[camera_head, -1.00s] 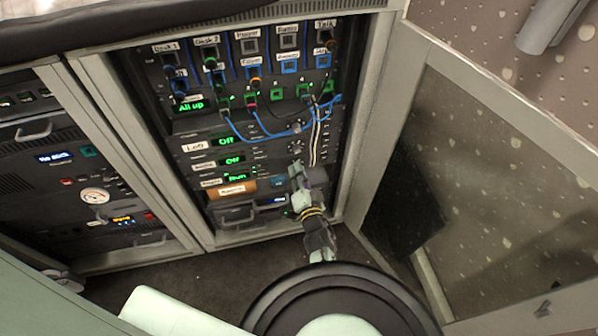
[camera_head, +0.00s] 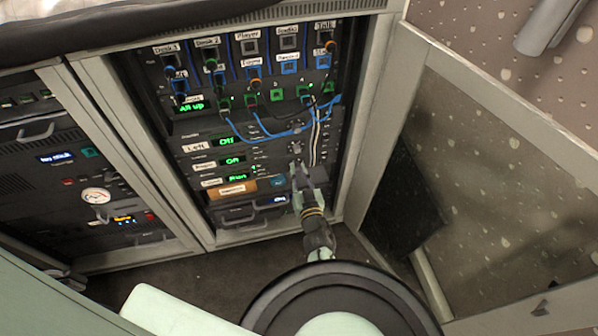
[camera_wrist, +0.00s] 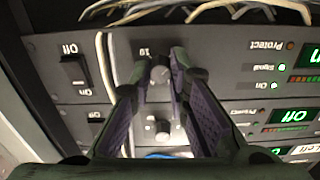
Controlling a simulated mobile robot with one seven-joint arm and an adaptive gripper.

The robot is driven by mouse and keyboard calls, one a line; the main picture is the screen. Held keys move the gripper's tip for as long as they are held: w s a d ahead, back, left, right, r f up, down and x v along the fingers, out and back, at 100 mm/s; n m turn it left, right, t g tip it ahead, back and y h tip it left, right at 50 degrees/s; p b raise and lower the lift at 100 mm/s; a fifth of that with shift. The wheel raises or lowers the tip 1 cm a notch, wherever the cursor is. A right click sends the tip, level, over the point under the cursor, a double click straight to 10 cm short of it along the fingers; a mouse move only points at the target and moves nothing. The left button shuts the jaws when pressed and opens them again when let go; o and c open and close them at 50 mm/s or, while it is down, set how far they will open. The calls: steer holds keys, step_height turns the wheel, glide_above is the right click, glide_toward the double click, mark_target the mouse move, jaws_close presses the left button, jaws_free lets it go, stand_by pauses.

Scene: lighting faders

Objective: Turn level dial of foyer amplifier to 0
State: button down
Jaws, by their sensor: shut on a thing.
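My gripper (camera_wrist: 160,68) is shut on a grey round dial (camera_wrist: 160,75), with one finger on each side of it. A "10" mark stands beside the dial on the dark amplifier panel (camera_wrist: 215,50), which appears upside down in the wrist view. In the head view my gripper (camera_head: 297,170) reaches the right side of the lowest of three stacked amplifiers, whose green display (camera_head: 237,177) seems to read "Run". Its white name label (camera_head: 211,183) is too blurred to read surely. The dial's pointer is not clear.
A second dial (camera_wrist: 163,132) sits on the neighbouring amplifier, close to my fingers. A black rocker switch (camera_wrist: 73,70) is beside the held dial. White cables (camera_head: 315,140) hang close by. The open cabinet door (camera_head: 480,170) stands to the right.

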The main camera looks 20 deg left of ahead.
mark_target(296, 144)
steer(key=shift+a+r+n, duration=0.1)
steer(key=shift+n, duration=0.2)
stand_by(0.4)
steer(key=c, duration=1.5)
jaws_free()
step_height(296, 144, up, 10)
steer(key=shift+f, duration=0.1)
